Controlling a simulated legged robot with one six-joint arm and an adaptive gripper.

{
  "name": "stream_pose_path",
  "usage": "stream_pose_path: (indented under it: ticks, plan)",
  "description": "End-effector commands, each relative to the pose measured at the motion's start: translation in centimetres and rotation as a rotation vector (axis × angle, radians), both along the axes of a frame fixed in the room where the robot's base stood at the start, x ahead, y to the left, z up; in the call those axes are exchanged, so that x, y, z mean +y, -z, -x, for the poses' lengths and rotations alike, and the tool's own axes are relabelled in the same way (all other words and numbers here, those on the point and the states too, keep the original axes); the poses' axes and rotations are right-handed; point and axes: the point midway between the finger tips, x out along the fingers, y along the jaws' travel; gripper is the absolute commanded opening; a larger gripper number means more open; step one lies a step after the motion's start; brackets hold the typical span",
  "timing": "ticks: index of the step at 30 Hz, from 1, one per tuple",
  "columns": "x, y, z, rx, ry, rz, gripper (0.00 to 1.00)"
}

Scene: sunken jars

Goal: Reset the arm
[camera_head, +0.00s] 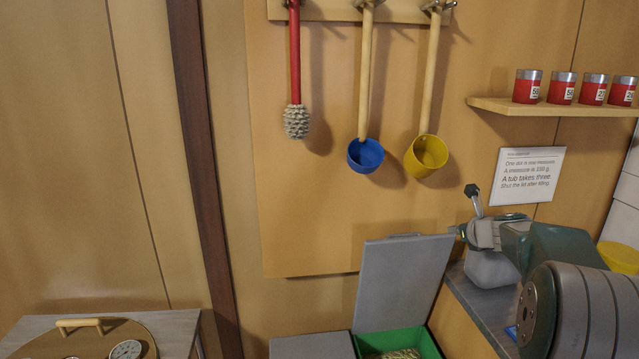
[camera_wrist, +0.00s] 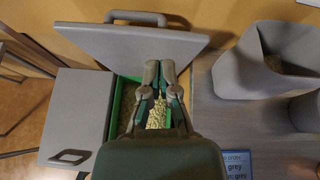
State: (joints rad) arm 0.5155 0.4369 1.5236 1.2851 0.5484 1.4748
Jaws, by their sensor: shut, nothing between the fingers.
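My gripper (camera_wrist: 160,68) is shut and empty in the wrist view. Its fingertips are above the open green bin (camera_wrist: 117,105) and its pale grain (camera_wrist: 157,117), apart from the grain as far as I can tell. In the head view my arm comes in from the right, and my gripper (camera_head: 456,230) points left, beside the raised grey lid (camera_head: 405,275). The green bin (camera_head: 428,345) is low in that view, partly cut off.
A closed grey lid (camera_wrist: 78,110) lies left of the bin. Blue (camera_head: 366,156) and yellow (camera_head: 427,155) scoops and a red-handled brush (camera_head: 296,120) hang on the wall. Red tins (camera_head: 528,88) stand on a shelf.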

Motion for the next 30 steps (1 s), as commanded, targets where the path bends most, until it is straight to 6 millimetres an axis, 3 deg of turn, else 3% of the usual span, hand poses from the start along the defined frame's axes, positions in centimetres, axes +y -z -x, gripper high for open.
stream_pose_path:
  ticks: [1,6,15,24,30]
  plan:
    - [2.3,-1.3,0.9,0.004,-0.072,0.080,0.00]
    - [9.9,-3.5,5.5,0.034,-0.374,0.415,0.00]
    - [19.8,-4.4,16.2,0.042,-0.914,0.992,0.00]
    - [24.8,-2.3,28.4,0.009,-1.459,1.544,0.00]
    - [25.6,0.4,35.9,-0.021,-1.818,1.886,0.00]
